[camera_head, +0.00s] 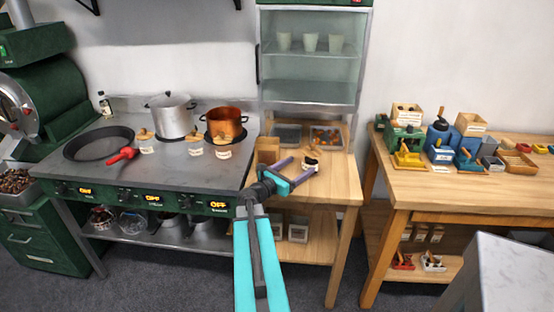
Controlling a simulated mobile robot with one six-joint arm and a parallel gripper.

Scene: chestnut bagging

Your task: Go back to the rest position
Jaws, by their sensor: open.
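My gripper (299,168) is in the middle of the picture, at the end of my turquoise arm, which reaches up from the bottom edge. Its two purple-grey fingers are spread apart over the wooden table (334,188) right of the stove. I see nothing between them. A small dark and white item (310,162) lies close to the fingertips; I cannot tell whether they touch it. The arm hides part of the table's front left and the stove's right front corner.
The steel stove (190,167) at left holds a dark pan (98,143), a silver pot (171,116) and a copper pot (225,122). A glass cabinet (310,55) stands behind the table. Another wooden table (480,183) at right carries several small boxes. A grey block (510,272) is at lower right.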

